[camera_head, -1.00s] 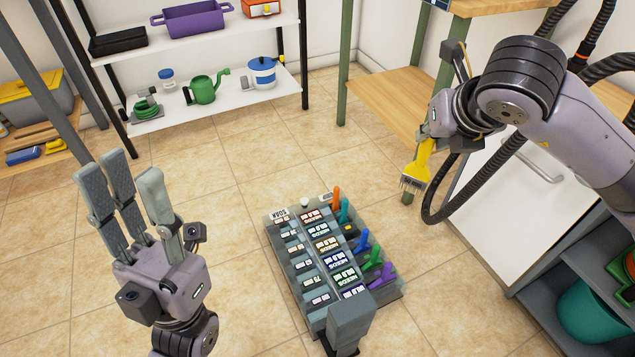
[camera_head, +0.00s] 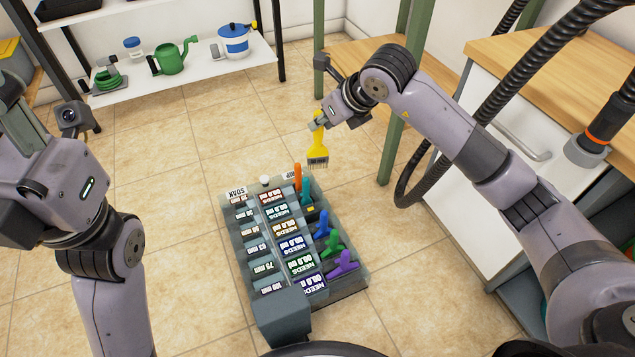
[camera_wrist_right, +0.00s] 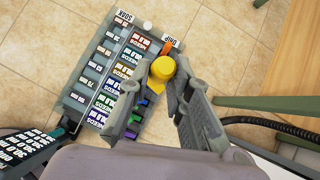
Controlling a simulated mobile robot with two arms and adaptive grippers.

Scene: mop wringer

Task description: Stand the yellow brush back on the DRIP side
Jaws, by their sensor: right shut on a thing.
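The yellow brush (camera_head: 318,152) hangs upright, bristles down, in my right gripper (camera_head: 321,121), above and just beyond the rack's far right corner. In the right wrist view my right gripper (camera_wrist_right: 163,84) is shut on its handle (camera_wrist_right: 161,69), seen end-on. The grey rack (camera_head: 347,287) stands on the floor with a SOAK label (camera_head: 237,192) at left and a DRIP label (camera_head: 292,175) at right. Orange, teal, blue, green and purple brushes stand along the DRIP side, with a gap between teal and blue. My left gripper (camera_head: 12,92) is cut off at the left edge.
A white shelf (camera_head: 195,78) with a green watering can (camera_head: 172,57) and a blue-white pot (camera_head: 233,41) stands at the back. A green table leg (camera_head: 391,150) is close right of my right gripper. A white cabinet (camera_head: 490,190) stands at right. Tiled floor around the rack is clear.

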